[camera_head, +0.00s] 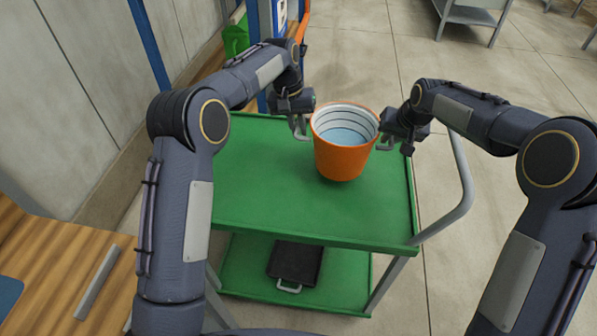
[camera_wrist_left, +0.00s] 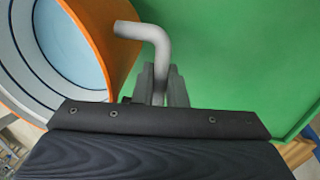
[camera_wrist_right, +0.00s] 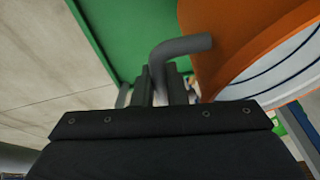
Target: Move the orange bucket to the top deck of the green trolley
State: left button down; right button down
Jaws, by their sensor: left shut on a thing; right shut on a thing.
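The orange bucket (camera_head: 342,160) is upright at the top deck of the green trolley (camera_head: 255,185), over its far right part. It has a pale ringed inside with a light blue bottom. I cannot tell whether its base touches the deck. My left gripper (camera_head: 301,130) is shut on the bucket's left grey handle (camera_wrist_left: 150,35), and the bucket wall (camera_wrist_left: 95,40) shows beside it in the left wrist view. My right gripper (camera_head: 388,142) is shut on the right handle (camera_wrist_right: 180,46), with the bucket (camera_wrist_right: 220,50) to its right in the right wrist view.
A black case (camera_head: 295,262) lies on the trolley's lower deck. The trolley's grey push handle (camera_head: 462,190) curves out on the right. A wooden surface (camera_head: 60,270) is at the lower left. A green container (camera_head: 235,38) and blue posts stand behind. The deck's left and front are clear.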

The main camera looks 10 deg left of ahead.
dwell(0.3)
